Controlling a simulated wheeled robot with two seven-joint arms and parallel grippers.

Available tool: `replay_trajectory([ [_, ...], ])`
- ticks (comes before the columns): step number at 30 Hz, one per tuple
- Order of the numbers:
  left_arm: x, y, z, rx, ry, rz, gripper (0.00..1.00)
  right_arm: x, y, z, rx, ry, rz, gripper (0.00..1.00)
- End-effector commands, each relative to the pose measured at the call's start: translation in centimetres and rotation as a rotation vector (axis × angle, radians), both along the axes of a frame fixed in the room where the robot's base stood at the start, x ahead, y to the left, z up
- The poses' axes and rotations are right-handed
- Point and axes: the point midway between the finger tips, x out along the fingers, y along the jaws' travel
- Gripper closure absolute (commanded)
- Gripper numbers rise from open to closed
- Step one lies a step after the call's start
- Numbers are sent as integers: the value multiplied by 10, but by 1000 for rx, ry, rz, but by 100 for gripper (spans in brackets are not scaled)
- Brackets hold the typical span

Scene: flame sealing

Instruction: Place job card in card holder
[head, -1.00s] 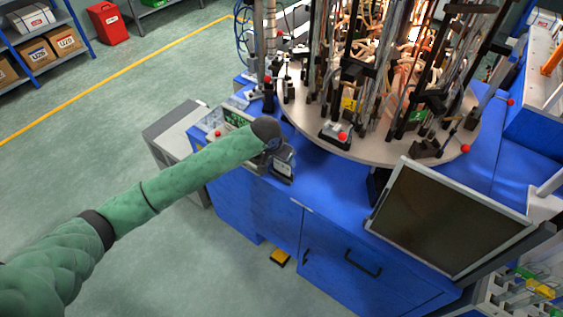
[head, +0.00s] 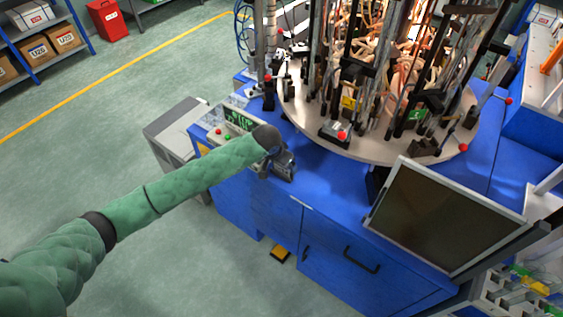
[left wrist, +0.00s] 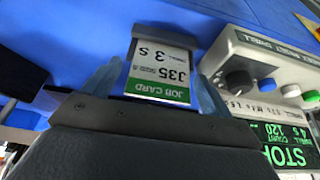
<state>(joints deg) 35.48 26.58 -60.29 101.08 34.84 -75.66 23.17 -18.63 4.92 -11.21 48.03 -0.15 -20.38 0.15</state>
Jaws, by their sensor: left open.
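The job card (left wrist: 160,72), white with a green band, shows upside down in the left wrist view. Its far end meets a grey frame (left wrist: 165,34) that looks like the card holder; I cannot tell how deep the card sits in it. My left gripper (left wrist: 158,92) is open, with one pale finger on each side of the card and apart from it. In the head view my left gripper (head: 282,164) is over the blue bench top, beside the control box; the card and holder cannot be made out there. My right gripper is not in view.
The control box (head: 232,122) with buttons and a green display stands just left of my gripper; it also shows in the left wrist view (left wrist: 265,75). The round machine table (head: 400,150) with its metal posts is behind, and a monitor (head: 445,215) stands to the right.

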Motion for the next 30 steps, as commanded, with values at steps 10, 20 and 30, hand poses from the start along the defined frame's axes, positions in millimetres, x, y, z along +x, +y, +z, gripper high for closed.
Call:
replay_trajectory([
  [10, -7, 6, 23, -2, -3, 0, 15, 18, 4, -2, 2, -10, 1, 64],
  [20, -26, 20, 81, -2, -2, 0, 15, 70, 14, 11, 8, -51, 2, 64],
  [30, -36, 27, 112, 0, 0, 0, 15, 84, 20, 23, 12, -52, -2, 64],
])
